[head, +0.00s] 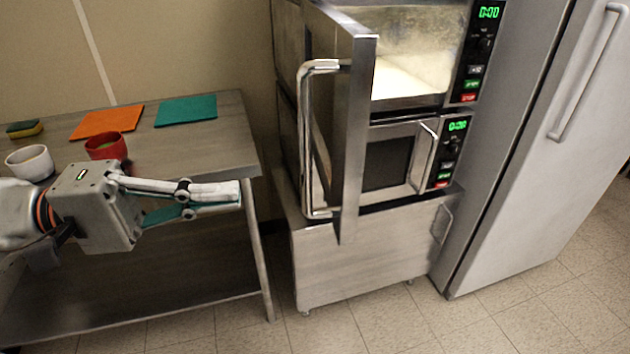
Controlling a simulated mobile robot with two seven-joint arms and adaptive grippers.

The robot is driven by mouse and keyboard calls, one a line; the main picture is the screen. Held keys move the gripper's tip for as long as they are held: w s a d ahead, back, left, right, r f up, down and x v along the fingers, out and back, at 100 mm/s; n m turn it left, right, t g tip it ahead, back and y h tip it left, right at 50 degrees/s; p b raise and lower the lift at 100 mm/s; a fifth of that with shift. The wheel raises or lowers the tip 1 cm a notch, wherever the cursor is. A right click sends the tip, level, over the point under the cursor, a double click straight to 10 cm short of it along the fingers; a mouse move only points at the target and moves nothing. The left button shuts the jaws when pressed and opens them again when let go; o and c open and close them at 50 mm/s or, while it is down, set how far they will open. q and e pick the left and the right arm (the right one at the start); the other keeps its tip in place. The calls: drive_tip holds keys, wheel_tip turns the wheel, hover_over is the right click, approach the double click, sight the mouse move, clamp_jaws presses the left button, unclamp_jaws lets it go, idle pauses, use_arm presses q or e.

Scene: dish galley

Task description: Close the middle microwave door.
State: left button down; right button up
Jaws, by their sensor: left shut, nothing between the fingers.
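A microwave (420,45) with a lit, empty-looking interior stands at the top of the view, its upper part cut off. Its steel door (357,120) stands open, hinged at the left and swung out toward me, seen nearly edge-on. The door's long bar handle (307,140) faces left. A second microwave (388,160) below it has its door shut. Whether another microwave stands above is out of view. My left gripper (238,193) is shut and empty, left of the open door and apart from its handle. My right gripper is not in view.
A steel table (200,140) at left holds a red bowl (105,150), a white bowl (30,164), an orange cloth (107,122), a teal cloth (187,112) and a sponge (24,129). A fridge (530,150) stands at right. Tiled floor (480,325) in front is clear.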

use_arm(q)
drive_tip(key=p, duration=0.3)
approach(341, 184)
drive_tip(key=d, duration=0.4)
drive_tip(key=w+d+p, duration=0.1)
drive_tip(key=shift+d+r, duration=0.2)
drive_tip(key=shift+d, duration=0.2)
drive_tip(key=shift+w+d+p, duration=0.1)
drive_tip(key=shift+d+p, duration=0.2)
drive_tip(key=shift+d+f, duration=0.15)
drive_tip(key=shift+f, duration=0.05)
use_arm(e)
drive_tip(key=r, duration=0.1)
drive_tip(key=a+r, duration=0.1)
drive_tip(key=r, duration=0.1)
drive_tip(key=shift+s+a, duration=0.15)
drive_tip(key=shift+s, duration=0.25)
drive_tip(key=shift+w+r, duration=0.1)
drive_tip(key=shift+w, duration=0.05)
